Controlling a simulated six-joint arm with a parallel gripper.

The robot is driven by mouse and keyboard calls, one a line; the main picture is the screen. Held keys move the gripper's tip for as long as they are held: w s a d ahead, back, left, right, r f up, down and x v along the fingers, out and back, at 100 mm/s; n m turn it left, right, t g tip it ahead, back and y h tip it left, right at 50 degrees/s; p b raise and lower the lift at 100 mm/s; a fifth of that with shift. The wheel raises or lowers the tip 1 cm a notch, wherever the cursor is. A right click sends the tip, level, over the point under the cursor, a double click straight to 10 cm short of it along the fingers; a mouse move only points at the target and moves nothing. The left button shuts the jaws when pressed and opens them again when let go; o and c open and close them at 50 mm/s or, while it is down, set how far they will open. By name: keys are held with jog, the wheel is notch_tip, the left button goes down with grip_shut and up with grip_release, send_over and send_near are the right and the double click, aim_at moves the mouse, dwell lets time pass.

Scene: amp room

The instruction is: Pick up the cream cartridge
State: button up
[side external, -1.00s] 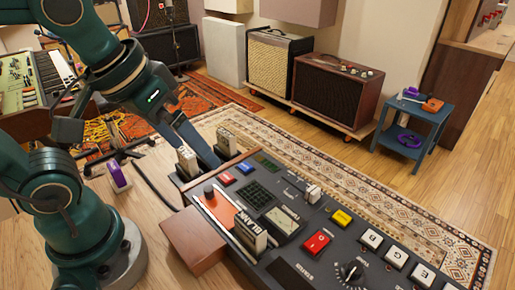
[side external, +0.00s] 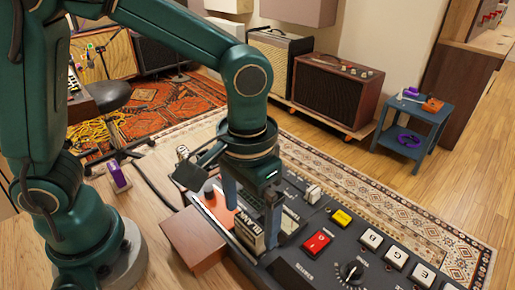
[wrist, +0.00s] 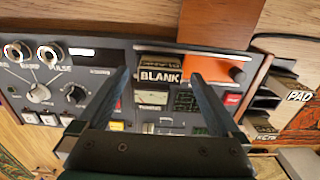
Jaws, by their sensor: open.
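A cartridge labelled BLANK (side external: 250,233) stands upright in the console's slot area, beside an orange panel; its label is dark and its edges look pale. It also shows in the wrist view (wrist: 160,75), near the middle between my fingers. My gripper (side external: 251,222) is open, pointing down over this cartridge, one finger to each side; I cannot tell whether either touches it. The fingers also show in the wrist view (wrist: 160,82). Cream cartridges stand in a rack at the wrist view's right, one labelled PAD (wrist: 298,96), another below it (wrist: 264,134).
The dark console (side external: 290,268) carries a red switch (side external: 316,242), a yellow button (side external: 342,218), pale keys and knobs. A wooden block (side external: 192,240) adjoins its left end. A purple object (side external: 118,177) stands on the wooden top near my base.

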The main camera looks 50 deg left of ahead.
jog(key=shift+f, duration=1.25)
jog(key=c, duration=1.4)
jog(key=shift+r, duration=0.45)
notch_tip(320, 180, up, 3)
jog(key=shift+r, duration=0.2)
jog(key=a+r, duration=0.2)
jog(key=a, duration=0.2)
jog(key=a+r, duration=0.2)
jog(key=a, duration=0.1)
jog(key=w+a+r, duration=0.1)
jog(key=a+r, duration=0.1)
jog(key=a, duration=0.2)
jog(key=shift+a+r, duration=0.35)
